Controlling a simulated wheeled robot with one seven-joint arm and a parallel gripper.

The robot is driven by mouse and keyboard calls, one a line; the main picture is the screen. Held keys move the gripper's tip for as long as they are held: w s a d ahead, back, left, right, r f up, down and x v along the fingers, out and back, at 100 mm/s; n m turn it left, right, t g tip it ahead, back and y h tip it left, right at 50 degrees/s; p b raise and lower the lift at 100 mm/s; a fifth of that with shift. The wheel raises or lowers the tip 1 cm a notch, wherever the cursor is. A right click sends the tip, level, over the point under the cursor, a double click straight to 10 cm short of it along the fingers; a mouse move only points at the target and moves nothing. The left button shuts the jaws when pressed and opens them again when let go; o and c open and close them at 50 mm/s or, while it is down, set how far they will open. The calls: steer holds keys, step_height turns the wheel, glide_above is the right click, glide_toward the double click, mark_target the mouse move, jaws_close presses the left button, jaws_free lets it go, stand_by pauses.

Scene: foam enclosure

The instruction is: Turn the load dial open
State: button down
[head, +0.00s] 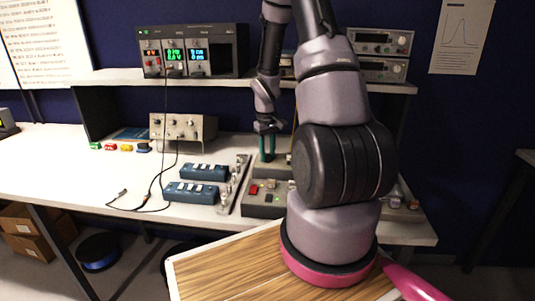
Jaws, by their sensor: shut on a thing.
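My gripper (267,156) points down at the back of the bench, with its teal fingers close together over a grey box (277,172). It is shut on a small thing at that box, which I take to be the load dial. The dial itself is hidden between the fingers and too small to make out, so its angle cannot be read. A second grey box (258,211) with a red switch stands just in front.
Two blue power strips (204,172) and a rail of small metal parts (236,188) lie left of the boxes. A grey instrument (183,128) stands behind them, with loose black cables (150,194). The shelf (110,78) above holds lit meters (175,55).

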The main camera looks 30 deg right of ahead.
stand_by(0.3)
steer(key=c, duration=0.5)
jaws_free()
steer(key=shift+c, duration=0.2)
step_height(320, 180, up, 11)
steer(key=shift+a, duration=0.15)
step_height(320, 180, up, 16)
steer(key=m+t, duration=0.3)
glide_above(267, 155)
steer(key=s+a, duration=0.7)
steer(key=s+a+r+m+t+y, duration=0.1)
steer(key=s+a+r+t, duration=0.1)
steer(key=s, duration=0.4)
steer(key=s+a+r+m+t+y, duration=0.1)
steer(key=s+a+r+t, duration=0.1)
steer(key=s+a+r, duration=0.2)
step_height(267, 155, up, 3)
steer(key=s, duration=0.2)
steer(key=shift+s+a, duration=0.2)
steer(key=shift+s, duration=0.2)
